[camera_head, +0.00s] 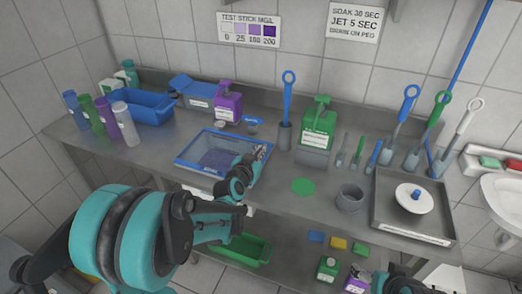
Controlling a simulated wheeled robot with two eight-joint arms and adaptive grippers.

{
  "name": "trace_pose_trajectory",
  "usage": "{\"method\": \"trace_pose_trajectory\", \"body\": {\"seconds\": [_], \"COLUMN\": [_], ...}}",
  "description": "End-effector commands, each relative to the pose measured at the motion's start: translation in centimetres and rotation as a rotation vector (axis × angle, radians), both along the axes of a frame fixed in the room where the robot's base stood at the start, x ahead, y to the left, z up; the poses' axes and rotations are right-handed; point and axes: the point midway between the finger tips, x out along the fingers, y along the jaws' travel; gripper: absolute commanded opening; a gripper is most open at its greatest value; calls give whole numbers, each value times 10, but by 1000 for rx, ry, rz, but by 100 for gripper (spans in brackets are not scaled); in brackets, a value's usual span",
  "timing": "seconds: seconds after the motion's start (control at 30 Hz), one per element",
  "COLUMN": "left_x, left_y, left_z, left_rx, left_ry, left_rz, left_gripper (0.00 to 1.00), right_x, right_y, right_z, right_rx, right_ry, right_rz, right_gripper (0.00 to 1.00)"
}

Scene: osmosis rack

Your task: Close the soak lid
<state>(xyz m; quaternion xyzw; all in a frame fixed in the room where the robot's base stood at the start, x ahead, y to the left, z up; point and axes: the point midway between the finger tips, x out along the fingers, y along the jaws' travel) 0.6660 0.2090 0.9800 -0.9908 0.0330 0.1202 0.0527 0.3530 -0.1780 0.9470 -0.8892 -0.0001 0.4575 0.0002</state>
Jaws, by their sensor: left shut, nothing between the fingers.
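The soak tub (187,164), a shallow box with a blue rim and a grey-purple inside, sits on the steel counter left of centre. I cannot make out clearly which part is its lid or how far the lid is shut. My left gripper (261,151) is at the tub's right side, over or against its right rim, with its fingers shut and empty. My left wrist hides the tub's front right corner. Part of my right arm (393,283) shows at the bottom edge; its fingers are not clear.
A blue bin (150,107) and several bottles stand left of the tub. A purple jug (228,104) and a green jug (319,125) stand behind. A green disc (303,187), a grey cup (349,198) and a steel tray (387,215) lie to the right.

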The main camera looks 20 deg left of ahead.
Motion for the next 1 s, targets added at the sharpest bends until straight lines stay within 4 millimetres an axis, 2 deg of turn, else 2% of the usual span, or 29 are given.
{"method": "trace_pose_trajectory", "body": {"seconds": [0.2, 0.67, 0.77, 1.0], "left_x": [0, -1, 0, 4], "left_y": [1, 1, 0, -4], "left_z": [-9, -9, -1, 44], "left_rx": [-1, 0, 0, 1], "left_ry": [2, 5, 4, -7], "left_rz": [-1, -2, -3, 3], "left_gripper": [0, 0, 0, 0], "right_x": [0, 0, 0, 0], "right_y": [0, 0, 0, 0], "right_z": [-6, -5, 1, 35], "right_rx": [0, 0, 0, 0], "right_ry": [0, 0, 0, 0], "right_rz": [0, 0, 0, 0], "right_gripper": [80, 80, 80, 80]}}
